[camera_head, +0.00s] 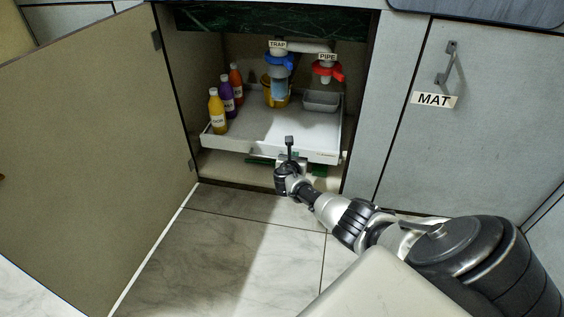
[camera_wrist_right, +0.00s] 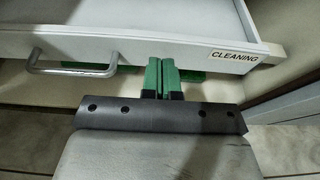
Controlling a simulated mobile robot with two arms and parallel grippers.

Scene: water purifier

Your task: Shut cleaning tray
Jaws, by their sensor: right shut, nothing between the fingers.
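The white cleaning tray (camera_head: 240,138) is a shallow drawer low inside the open cabinet. In the right wrist view its front panel (camera_wrist_right: 130,48) spans the top, with a CLEANING label (camera_wrist_right: 234,57) at right and a metal bar handle (camera_wrist_right: 72,71) at left. My right gripper (camera_head: 290,160) is in front of the tray's front panel. In the wrist view its green fingers (camera_wrist_right: 163,78) are together, empty, to the right of the handle and pointing at the panel's lower edge. I cannot tell whether they touch it. My left gripper is not in view.
The tray carries yellow (camera_head: 217,111), purple (camera_head: 228,96) and orange (camera_head: 237,83) bottles and a grey bin (camera_head: 321,101). A filter (camera_head: 278,84) stands near the TRAP label. The cabinet door (camera_head: 95,120) is open at left. The tiled floor (camera_head: 225,250) in front is clear.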

